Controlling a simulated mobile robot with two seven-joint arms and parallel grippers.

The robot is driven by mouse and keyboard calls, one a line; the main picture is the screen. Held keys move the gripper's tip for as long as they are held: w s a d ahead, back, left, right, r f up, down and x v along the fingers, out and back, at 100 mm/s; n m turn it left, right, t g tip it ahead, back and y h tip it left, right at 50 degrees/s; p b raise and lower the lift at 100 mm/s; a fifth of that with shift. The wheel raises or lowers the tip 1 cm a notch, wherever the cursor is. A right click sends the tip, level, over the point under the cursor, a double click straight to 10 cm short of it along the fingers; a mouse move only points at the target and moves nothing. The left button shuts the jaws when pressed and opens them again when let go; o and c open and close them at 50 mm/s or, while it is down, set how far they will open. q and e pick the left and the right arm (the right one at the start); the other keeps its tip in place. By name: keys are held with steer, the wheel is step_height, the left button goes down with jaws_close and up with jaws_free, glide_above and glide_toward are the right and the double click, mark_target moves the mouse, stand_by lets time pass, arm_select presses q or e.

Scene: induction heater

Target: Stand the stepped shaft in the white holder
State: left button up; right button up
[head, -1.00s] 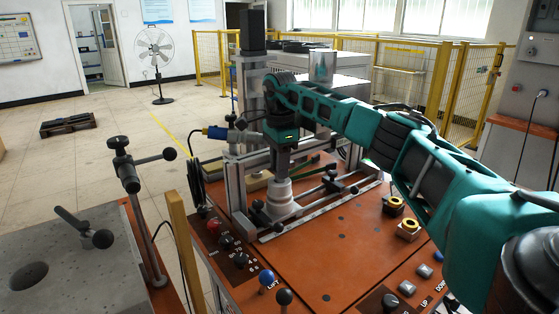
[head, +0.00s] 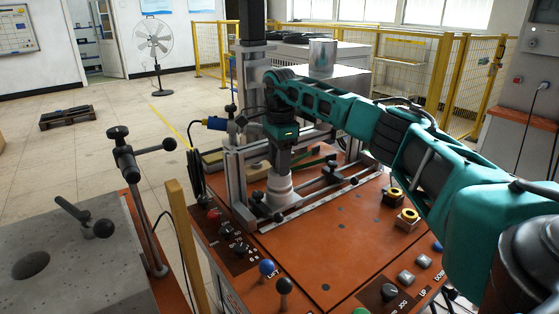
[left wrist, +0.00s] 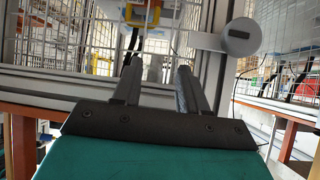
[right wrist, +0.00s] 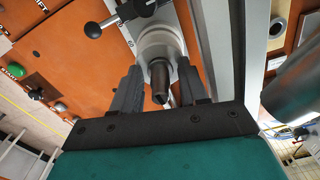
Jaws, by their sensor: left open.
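The white holder (head: 280,188) stands on the machine's orange top, beside the metal frame. In the right wrist view the dark stepped shaft (right wrist: 160,80) stands in the middle of the white holder (right wrist: 162,42), its end toward the camera. My right gripper (head: 280,166) points straight down just above the holder. Its fingers (right wrist: 158,66) are on either side of the shaft, with a visible gap on each side, so it looks open. In the head view the fingers hide the shaft. My left gripper (left wrist: 158,68) is open and empty, seen only in the left wrist view.
An upright metal post (head: 252,70) and rails stand close behind the holder. Two black-and-yellow parts (head: 407,218) sit on the right of the orange top. Levers with ball knobs (head: 266,268) rise at the front. A grey block (head: 70,255) stands at the left.

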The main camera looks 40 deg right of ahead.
steer(key=shift+o, duration=1.3)
steer(key=shift+r, duration=0.1)
step_height(320, 180, up, 13)
steer(key=shift+s+f, duration=0.1)
steer(key=shift+f, duration=0.1)
